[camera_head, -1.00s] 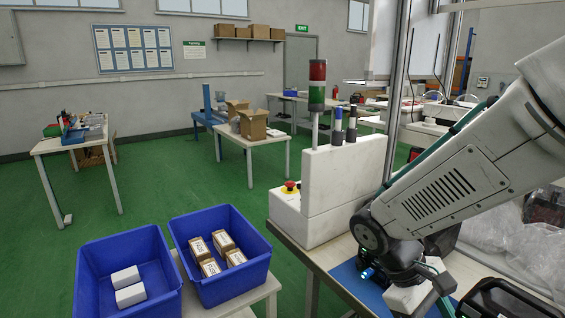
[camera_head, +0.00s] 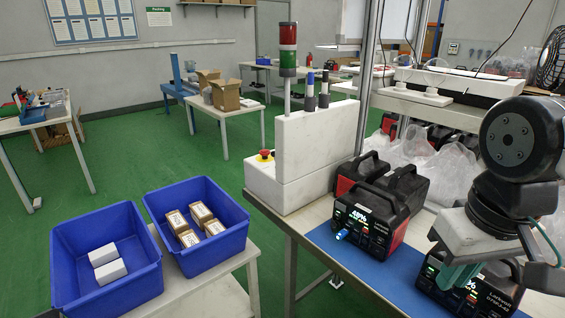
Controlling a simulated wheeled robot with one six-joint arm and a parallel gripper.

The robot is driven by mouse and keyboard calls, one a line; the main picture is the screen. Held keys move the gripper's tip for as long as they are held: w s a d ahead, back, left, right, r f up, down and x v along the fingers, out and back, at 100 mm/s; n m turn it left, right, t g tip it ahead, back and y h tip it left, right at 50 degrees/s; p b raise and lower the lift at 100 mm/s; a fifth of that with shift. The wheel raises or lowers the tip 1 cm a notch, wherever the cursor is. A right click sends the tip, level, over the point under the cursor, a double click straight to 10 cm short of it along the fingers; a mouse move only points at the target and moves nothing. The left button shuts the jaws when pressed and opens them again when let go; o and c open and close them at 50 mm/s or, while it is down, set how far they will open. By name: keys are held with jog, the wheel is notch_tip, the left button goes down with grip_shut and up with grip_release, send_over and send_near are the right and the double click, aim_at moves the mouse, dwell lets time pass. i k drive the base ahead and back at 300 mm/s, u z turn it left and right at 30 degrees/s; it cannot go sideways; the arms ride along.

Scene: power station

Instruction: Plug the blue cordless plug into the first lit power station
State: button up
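A black and red power station (camera_head: 382,210) with a lit display stands on the blue mat. A small blue plug (camera_head: 342,235) sits at the lower left of its front face, sticking out toward me; how deep it is seated I cannot tell. A second lit power station (camera_head: 478,293) stands nearer at the right, partly hidden by my gripper. My gripper (camera_head: 495,278), with teal fingers, hangs in front of that second station, apart from the blue plug. I cannot make out its finger gap or anything held.
Another black and red station (camera_head: 360,170) stands behind the first. A white panel with a signal tower (camera_head: 288,50) is at the table's left. Blue bins (camera_head: 107,255) with boxes stand farther left. Clear plastic bags (camera_head: 405,150) lie behind the stations. The blue mat (camera_head: 365,268) is bare in front.

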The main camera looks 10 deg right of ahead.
aim_at(333, 225)
jog(key=z, duration=0.1)
jog(key=k, duration=1)
jog(key=u, duration=0.9)
jog(key=i, duration=1.3)
jog(key=z, duration=1.15)
jog(key=i, duration=0.45)
jog(key=z, duration=0.4)
